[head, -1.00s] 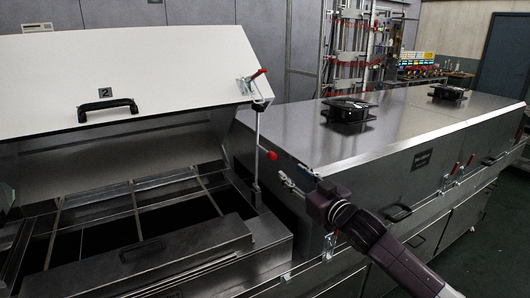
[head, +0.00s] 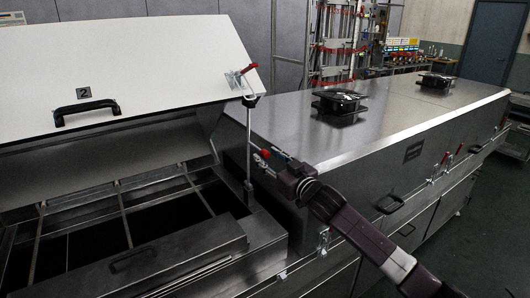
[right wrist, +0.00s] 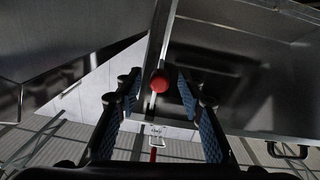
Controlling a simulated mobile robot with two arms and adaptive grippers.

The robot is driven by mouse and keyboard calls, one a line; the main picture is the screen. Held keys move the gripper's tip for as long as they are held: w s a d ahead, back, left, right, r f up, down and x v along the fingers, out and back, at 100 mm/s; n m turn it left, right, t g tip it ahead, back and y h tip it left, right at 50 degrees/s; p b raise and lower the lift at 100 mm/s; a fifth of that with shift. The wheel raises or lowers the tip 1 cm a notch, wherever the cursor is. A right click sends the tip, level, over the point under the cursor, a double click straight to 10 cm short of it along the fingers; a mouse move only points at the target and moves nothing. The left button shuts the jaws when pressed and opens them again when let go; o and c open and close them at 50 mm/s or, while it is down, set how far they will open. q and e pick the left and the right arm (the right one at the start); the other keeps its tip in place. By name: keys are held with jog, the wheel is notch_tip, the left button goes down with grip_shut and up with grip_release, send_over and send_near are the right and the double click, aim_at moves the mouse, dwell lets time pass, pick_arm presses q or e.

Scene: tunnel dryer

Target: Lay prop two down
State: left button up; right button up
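Prop two (head: 248,135) is a thin metal rod standing nearly upright at the right end of the raised white lid marked 2 (head: 150,60). A red ball knob (head: 265,154) sticks out from the rod on its right side. My right gripper (head: 271,163) is at the knob, in front of the closed hood. In the right wrist view the fingers are apart, with the red knob (right wrist: 160,83) between their tips. I see a gap on both sides of the knob. My left gripper is not in view.
The open dryer bay (head: 150,215) lies below the lid, with dark openings and bars. The closed metal hood (head: 370,120) with black fans stands close behind my right gripper. A red-handled clamp (head: 242,74) sits at the lid's edge. Floor is free at the right.

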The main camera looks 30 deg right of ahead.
jog(key=shift+w, duration=0.9)
jog(key=shift+c, duration=0.7)
grip_shut()
